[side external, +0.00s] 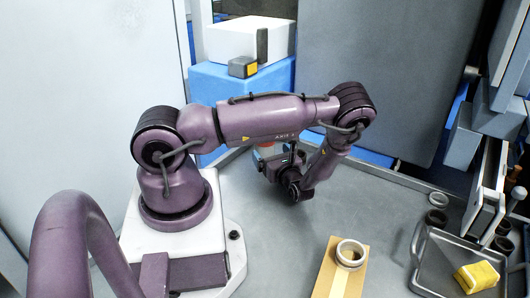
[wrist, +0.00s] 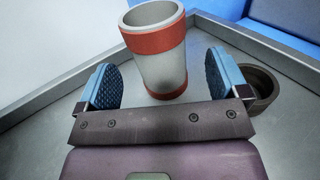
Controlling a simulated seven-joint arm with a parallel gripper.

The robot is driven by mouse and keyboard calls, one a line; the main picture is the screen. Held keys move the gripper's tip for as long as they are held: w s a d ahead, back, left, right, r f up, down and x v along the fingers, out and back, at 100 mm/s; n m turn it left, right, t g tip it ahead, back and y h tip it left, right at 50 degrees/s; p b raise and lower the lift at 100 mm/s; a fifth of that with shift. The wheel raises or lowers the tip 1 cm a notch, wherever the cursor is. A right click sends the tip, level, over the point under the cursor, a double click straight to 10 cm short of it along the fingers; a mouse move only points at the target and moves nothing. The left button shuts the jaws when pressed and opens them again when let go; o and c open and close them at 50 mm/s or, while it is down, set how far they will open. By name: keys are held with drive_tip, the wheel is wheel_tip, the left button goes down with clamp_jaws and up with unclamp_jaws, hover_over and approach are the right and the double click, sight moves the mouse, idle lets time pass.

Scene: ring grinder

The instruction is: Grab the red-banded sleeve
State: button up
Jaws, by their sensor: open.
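The red-banded sleeve (wrist: 160,62) is a pale, hollow, tapered cup shape with red bands near its top and bottom. In the wrist view it stands upright at the top centre, on the grey table. My gripper (wrist: 162,85) is open, with one blue padded finger to the left of the sleeve and one to the right. Gaps show between each finger and the sleeve, so no contact is visible. In the side external view my gripper (side external: 268,165) is low near the table's back edge, and the sleeve (side external: 267,148) is mostly hidden behind my arm.
A dark grey ring (wrist: 262,88) sits right of the right finger. A raised metal rim runs along the table's back. In the side external view, a pale ring (side external: 350,253) lies on a wooden board (side external: 325,282), and a tray (side external: 431,262) holds a yellow cloth (side external: 477,276).

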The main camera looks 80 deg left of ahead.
sight(269, 151)
drive_tip(key=x, duration=0.5)
drive_tip(key=shift+s+d, duration=0.1)
drive_tip(key=c, duration=1)
drive_tip(key=shift+r, duration=0.1)
